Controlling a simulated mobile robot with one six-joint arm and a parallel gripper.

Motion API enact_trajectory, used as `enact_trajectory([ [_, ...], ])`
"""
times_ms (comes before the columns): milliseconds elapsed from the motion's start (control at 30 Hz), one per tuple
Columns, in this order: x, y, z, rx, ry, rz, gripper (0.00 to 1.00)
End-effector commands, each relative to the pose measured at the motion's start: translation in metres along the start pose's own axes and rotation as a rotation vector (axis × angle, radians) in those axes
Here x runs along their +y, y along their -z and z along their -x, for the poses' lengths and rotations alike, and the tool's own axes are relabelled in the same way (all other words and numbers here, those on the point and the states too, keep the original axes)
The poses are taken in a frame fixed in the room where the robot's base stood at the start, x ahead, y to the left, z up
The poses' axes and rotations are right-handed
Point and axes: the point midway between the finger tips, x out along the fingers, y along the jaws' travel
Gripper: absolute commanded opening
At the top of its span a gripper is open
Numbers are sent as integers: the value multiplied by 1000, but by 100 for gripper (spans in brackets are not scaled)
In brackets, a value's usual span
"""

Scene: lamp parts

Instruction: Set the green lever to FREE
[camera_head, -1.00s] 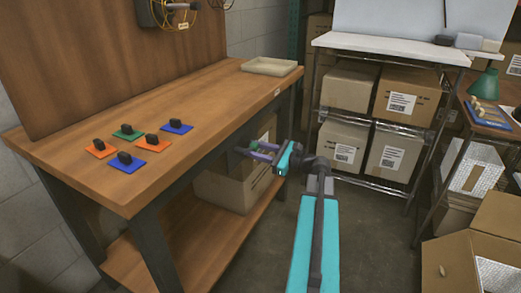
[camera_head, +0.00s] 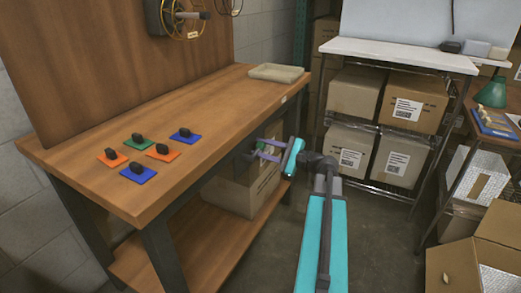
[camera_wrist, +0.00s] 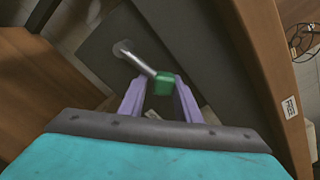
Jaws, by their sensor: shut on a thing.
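The green lever's knob (camera_wrist: 163,84) sits between the two purple fingertips of my gripper (camera_wrist: 161,88) in the wrist view. My gripper is shut on this knob. A bare metal rod (camera_wrist: 138,60) runs from the knob up and left to a round pivot on a dark panel (camera_wrist: 185,35). In the head view my gripper (camera_head: 264,150) is at the right end of the workbench, below its top edge. The lever is small and mostly hidden there.
The wooden workbench (camera_head: 200,112) carries several orange, blue and green tiles with black knobs, and a beige tray (camera_head: 277,73). A cardboard box (camera_head: 235,190) stands on its lower shelf behind my gripper. A rack with boxes (camera_head: 356,92) stands to the right.

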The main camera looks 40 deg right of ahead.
Motion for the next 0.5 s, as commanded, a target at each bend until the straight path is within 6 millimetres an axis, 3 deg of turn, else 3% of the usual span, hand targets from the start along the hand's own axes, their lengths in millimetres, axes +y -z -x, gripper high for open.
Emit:
enact_trajectory([
  [300, 2, -7, -2, -17, -4, -2, 0],
  [333, 2, -7, -2, -17, -5, -2, 32],
  [433, 2, -6, -2, -15, -4, -2, 49],
  [500, 1, -6, -2, -14, -3, -1, 51],
])
